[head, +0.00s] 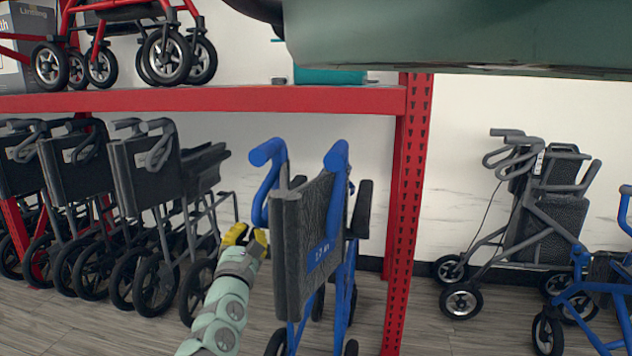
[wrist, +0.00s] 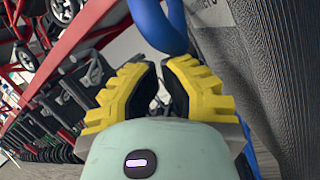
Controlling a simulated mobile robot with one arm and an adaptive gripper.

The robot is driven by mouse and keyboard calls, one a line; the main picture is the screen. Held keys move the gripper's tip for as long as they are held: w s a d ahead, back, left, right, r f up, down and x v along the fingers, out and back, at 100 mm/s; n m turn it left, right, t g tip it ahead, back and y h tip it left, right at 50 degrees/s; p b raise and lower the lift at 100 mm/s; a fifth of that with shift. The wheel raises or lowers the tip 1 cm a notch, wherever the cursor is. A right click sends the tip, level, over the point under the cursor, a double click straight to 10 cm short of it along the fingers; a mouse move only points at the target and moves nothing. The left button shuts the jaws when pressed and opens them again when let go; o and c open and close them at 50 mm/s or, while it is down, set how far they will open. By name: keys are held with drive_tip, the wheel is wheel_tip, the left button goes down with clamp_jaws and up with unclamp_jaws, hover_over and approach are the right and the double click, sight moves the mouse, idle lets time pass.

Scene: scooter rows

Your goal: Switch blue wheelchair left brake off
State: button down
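The blue wheelchair (head: 310,240) stands in the middle of the head view, beside the red rack post, with a grey fabric backrest and blue push handles. Its left push handle (head: 268,152) curves down in a blue loop. My gripper (head: 246,234) has yellow fingers and is just left of the backrest, below that loop. In the wrist view the fingers of my gripper (wrist: 160,80) are parted with a gap between them, and nothing is clearly held. Blue tube (wrist: 158,25) shows just beyond the fingertips, and grey fabric lies to the right. I cannot make out the left brake lever.
A row of grey wheelchairs (head: 146,175) stands close to the left. The red shelf beam (head: 210,99) runs above, and the red post (head: 407,200) is right of the blue wheelchair. A grey rollator (head: 535,215) stands farther right. Some floor in front is bare.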

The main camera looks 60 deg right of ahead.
drive_tip(key=r+p, duration=0.1)
drive_tip(key=p, duration=0.4)
drive_tip(key=a+r+g+y+p, duration=0.1)
drive_tip(key=r+p, duration=0.1)
drive_tip(key=p, duration=0.2)
drive_tip(key=s+a+r+y+p, duration=0.1)
drive_tip(key=p, duration=0.4)
drive_tip(key=shift+s+a+r+m+g+p, duration=0.1)
drive_tip(key=shift+a+r+m+g+p, duration=0.1)
drive_tip(key=shift+r+m+g+p, duration=0.15)
drive_tip(key=shift+f, duration=0.15)
